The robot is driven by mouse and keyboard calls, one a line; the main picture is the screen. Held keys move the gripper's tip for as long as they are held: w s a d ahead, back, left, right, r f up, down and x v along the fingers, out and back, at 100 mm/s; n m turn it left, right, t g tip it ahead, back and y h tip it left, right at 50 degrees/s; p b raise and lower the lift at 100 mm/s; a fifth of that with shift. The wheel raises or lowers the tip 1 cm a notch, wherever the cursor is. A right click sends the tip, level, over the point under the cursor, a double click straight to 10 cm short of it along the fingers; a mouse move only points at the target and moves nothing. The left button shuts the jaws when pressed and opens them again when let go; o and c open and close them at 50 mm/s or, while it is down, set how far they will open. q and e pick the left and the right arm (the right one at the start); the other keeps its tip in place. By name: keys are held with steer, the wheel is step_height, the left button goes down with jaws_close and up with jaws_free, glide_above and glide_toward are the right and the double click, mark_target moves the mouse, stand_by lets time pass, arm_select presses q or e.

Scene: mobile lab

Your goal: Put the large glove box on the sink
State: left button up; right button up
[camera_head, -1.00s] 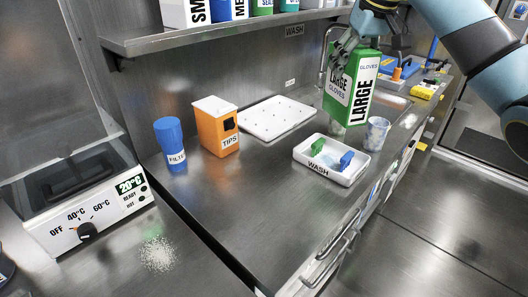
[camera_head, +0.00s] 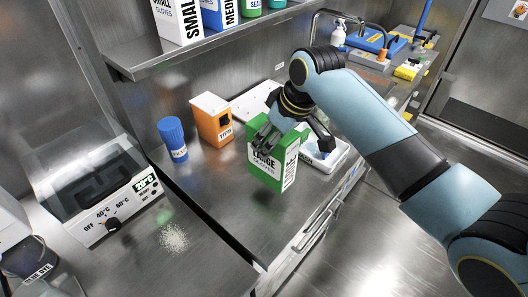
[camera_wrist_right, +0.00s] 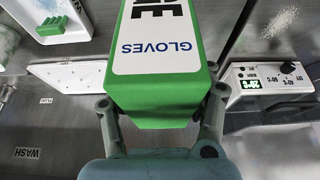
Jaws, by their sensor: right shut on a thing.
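The large glove box (camera_head: 274,172) is green with a white label reading "LARGE GLOVES". My right gripper (camera_head: 280,135) is shut on its upper part and holds it upright over the front of the steel counter. Whether its base touches the counter is hard to tell. In the right wrist view the glove box (camera_wrist_right: 155,60) sits between the two fingers of the right gripper (camera_wrist_right: 160,125). The sink's tap (camera_head: 335,14) shows at the back, beyond the arm; the basin is hidden behind my right arm. My left gripper is not in view.
A white wash tray (camera_head: 338,160) is right of the box, partly hidden. An orange tips box (camera_head: 211,120), a blue bottle (camera_head: 172,138) and a white rack (camera_head: 250,103) stand behind and left. A shelf (camera_head: 190,52) with glove boxes overhangs the back.

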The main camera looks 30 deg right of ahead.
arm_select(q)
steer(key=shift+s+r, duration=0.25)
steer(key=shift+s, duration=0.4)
arm_select(e)
steer(key=shift+a+x, duration=0.2)
steer(key=shift+x, duration=2.6)
steer(key=shift+s, duration=0.15)
steer(key=o, duration=1.5)
steer(key=shift+f, duration=0.1)
steer(key=shift+c, duration=0.2)
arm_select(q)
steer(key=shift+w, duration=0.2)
arm_select(e)
steer(key=v, duration=1.2)
steer(key=shift+s+p, duration=0.1)
steer(key=shift+p, duration=0.25)
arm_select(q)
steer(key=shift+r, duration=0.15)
